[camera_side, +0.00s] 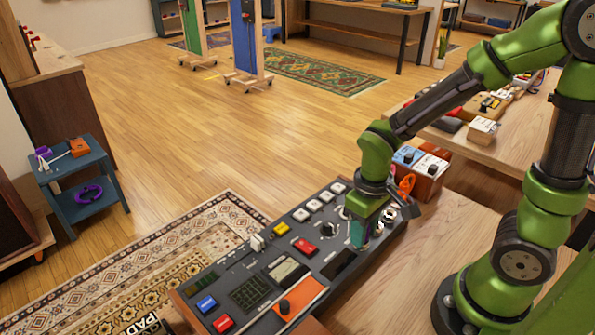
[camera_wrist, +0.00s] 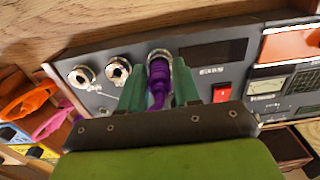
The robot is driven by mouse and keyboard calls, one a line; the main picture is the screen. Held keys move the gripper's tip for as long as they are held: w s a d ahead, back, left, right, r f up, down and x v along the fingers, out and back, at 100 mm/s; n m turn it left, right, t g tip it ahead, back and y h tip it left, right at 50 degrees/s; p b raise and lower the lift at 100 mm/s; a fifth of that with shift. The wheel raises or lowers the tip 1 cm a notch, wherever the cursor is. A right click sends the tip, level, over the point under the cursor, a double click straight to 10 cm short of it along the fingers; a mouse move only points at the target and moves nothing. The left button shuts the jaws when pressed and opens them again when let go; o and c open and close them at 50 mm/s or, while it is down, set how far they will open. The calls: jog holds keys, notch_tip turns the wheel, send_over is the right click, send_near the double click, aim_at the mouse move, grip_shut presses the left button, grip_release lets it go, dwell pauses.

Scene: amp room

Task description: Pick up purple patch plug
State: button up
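The purple patch plug (camera_wrist: 158,82) shows in the wrist view, its tip end at a round silver jack in the dark console (camera_wrist: 215,55), with a purple cable bending below it. My gripper (camera_wrist: 159,84) has one teal finger on each side of the plug. The fingers are close to it, but I cannot tell whether they touch it. In the side view my gripper (camera_side: 360,232) points down at the right end of the console (camera_side: 205,272). The plug cannot be made out there.
Two more silver jacks (camera_wrist: 98,72) sit left of the plug. A red button (camera_wrist: 222,92) is close to the right finger. Boxes (camera_side: 425,175) stand behind the console. A blue stool (camera_side: 75,175) holds another purple coil.

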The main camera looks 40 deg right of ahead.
grip_shut()
notch_tip(320, 180, up, 10)
jog(key=shift+r, duration=0.1)
dwell(0.4)
